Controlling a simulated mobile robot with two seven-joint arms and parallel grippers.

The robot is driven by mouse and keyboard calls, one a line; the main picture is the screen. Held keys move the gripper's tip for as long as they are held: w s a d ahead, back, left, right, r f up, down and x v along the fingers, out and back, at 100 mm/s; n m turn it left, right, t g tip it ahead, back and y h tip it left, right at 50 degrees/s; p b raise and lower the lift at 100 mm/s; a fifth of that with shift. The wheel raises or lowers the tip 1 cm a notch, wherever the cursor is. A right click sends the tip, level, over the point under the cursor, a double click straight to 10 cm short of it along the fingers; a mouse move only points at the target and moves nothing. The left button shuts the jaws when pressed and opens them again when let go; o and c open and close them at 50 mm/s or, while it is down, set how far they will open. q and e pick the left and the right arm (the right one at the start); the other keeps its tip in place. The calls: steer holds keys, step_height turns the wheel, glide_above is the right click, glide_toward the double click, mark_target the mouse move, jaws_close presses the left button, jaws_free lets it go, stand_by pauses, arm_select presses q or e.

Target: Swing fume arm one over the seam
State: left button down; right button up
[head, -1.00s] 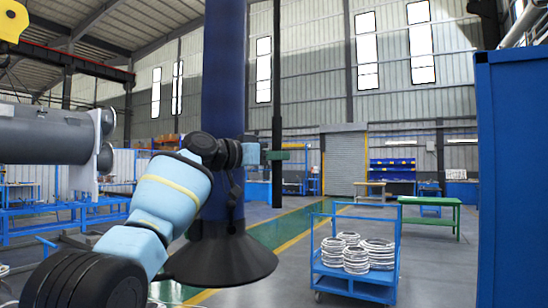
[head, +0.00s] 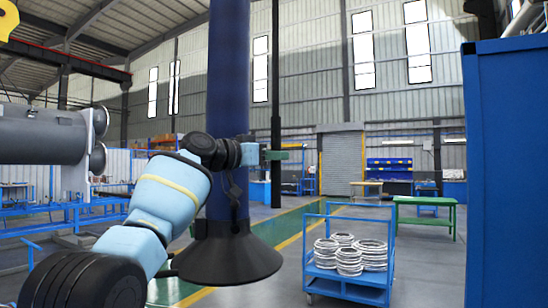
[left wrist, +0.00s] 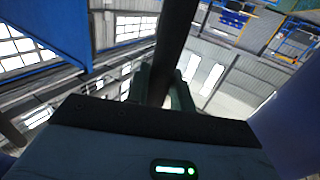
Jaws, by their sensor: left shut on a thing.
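A fume arm shows as a thick dark blue upright tube (head: 228,70) with a wide black conical hood (head: 228,258) at its lower end, near the middle of the head view. I see no number on it. A thin black upright bar (head: 276,90) stands just right of the tube. My left gripper (head: 275,154) is shut on this bar; in the left wrist view the dark bar (left wrist: 176,30) runs between the two fingers. My forearm partly covers the tube. The grey flanged shell (head: 45,135) lies at the left; I cannot make out its seam. My right gripper is out of view.
A blue cart (head: 350,290) with several white coils stands right of the hood. A tall blue cabinet (head: 510,180) fills the right edge. A green table (head: 424,202) stands farther back. Open floor lies behind the hood.

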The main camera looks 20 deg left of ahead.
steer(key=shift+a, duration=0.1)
arm_select(q)
steer(key=c, duration=1.3)
jaws_free()
steer(key=shift+s+a+r, duration=0.1)
steer(key=shift+s, duration=0.05)
steer(key=shift+o, duration=0.2)
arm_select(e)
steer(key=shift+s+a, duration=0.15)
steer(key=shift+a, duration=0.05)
arm_select(q)
steer(key=v, duration=0.7)
steer(key=shift+s+a, duration=0.25)
steer(key=shift+a, duration=0.05)
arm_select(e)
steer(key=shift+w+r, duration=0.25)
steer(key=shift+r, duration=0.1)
